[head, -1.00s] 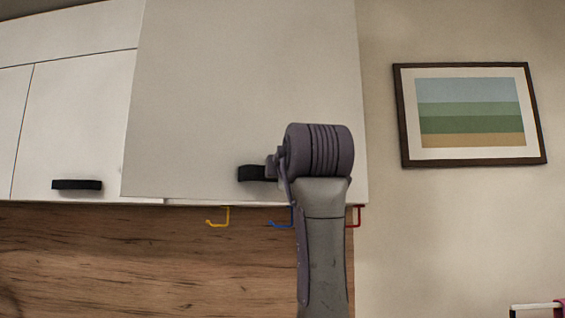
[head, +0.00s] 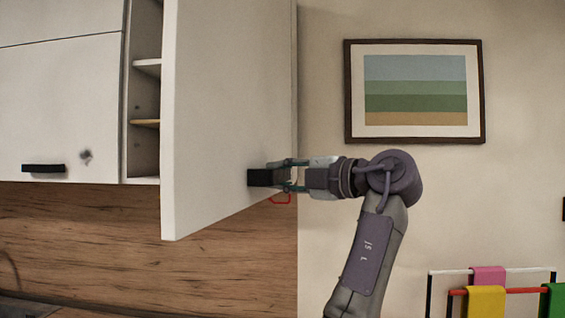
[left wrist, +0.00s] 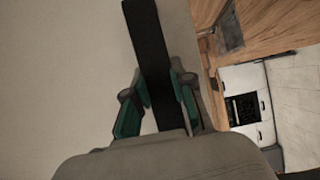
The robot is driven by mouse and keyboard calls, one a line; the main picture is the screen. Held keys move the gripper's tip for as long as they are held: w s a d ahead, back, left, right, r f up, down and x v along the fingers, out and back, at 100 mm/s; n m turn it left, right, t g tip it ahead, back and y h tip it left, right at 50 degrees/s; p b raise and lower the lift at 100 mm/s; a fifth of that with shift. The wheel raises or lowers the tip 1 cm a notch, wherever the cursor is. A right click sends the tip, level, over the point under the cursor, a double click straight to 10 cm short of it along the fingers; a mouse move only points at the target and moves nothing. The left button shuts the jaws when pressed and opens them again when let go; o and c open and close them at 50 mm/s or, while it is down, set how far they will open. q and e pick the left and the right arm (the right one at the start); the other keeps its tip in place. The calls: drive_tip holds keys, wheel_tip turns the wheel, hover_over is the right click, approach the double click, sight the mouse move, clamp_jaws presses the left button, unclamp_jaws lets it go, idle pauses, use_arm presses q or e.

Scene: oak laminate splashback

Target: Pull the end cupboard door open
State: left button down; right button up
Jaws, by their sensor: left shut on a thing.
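The white end cupboard door (head: 215,120) stands swung out from its cabinet in the head view, with the cabinet's inside showing at its left. Its black bar handle (head: 260,177) is near the door's lower right part. My left gripper (head: 284,176) is shut on the handle from the right side. In the left wrist view, the black handle (left wrist: 150,45) runs between the two green-padded fingers of my left gripper (left wrist: 158,100), against the pale door (left wrist: 65,70). My right gripper is in neither view.
Inside the cabinet are a white shelf (head: 147,67) and a yellowish item (head: 145,122). A closed white cupboard (head: 60,110) is at the left. A framed picture (head: 414,90) hangs on the wall; a rack with coloured towels (head: 486,302) is lower right.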

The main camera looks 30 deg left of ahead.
use_arm(q)
drive_tip(key=shift+w+d+g, duration=0.25)
drive_tip(key=shift+d+g, duration=0.05)
drive_tip(key=shift+d, duration=0.1)
drive_tip(key=c, duration=1.3)
unclamp_jaws()
drive_tip(key=o, duration=0.3)
drive_tip(key=shift+a, duration=0.2)
drive_tip(key=shift+o, duration=0.2)
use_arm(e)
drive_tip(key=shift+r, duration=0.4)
use_arm(q)
drive_tip(key=shift+d, duration=0.1)
drive_tip(key=s+d, duration=0.1)
drive_tip(key=d, duration=1)
drive_tip(key=shift+d+n, duration=0.3)
drive_tip(key=shift+d, duration=0.1)
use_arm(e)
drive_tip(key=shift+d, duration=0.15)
